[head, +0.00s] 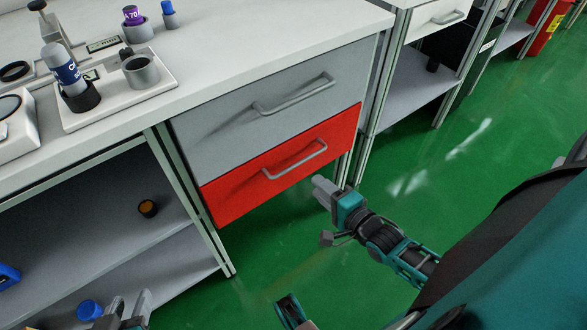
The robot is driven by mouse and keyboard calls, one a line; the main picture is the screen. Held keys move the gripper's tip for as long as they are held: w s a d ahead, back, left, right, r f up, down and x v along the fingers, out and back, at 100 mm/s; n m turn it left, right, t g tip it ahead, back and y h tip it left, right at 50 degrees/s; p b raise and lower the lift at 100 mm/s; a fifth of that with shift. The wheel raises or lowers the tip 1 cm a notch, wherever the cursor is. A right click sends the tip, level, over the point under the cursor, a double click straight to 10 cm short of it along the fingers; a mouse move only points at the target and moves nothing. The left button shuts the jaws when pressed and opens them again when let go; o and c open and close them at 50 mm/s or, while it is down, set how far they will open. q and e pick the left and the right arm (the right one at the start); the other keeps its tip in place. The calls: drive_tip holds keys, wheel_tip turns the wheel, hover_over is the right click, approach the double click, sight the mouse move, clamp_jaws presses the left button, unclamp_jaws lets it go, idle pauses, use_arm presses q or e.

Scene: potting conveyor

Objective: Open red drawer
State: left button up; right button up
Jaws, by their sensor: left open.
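The red drawer (275,178) is the lower of two drawers under the white worktop, and it looks closed, with its front in line with the grey drawer above. Its grey bar handle (295,161) runs across the front. My left gripper (127,306) shows at the bottom left edge, its two fingers apart with nothing between them, well away from the red drawer.
The grey drawer (270,105) sits above the red one. The worktop (210,60) holds a tray (165,88) with a bottle and cups. Open shelves (175,265) with a blue cup (89,309) are at lower left. The green floor (270,260) before the drawers is clear.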

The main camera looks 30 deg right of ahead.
sight(295, 167)
drive_tip(key=b+x, duration=0.3)
drive_tip(key=x, duration=0.8)
drive_tip(key=shift+w+a+b, duration=0.15)
drive_tip(key=shift+w+b, duration=0.15)
drive_tip(key=shift+b, duration=0.05)
use_arm(q)
drive_tip(key=shift+w+d+f, duration=0.1)
drive_tip(key=shift+d+f, duration=0.6)
drive_tip(key=shift+f, duration=0.35)
drive_tip(key=shift+a, duration=0.2)
use_arm(e)
clamp_jaws()
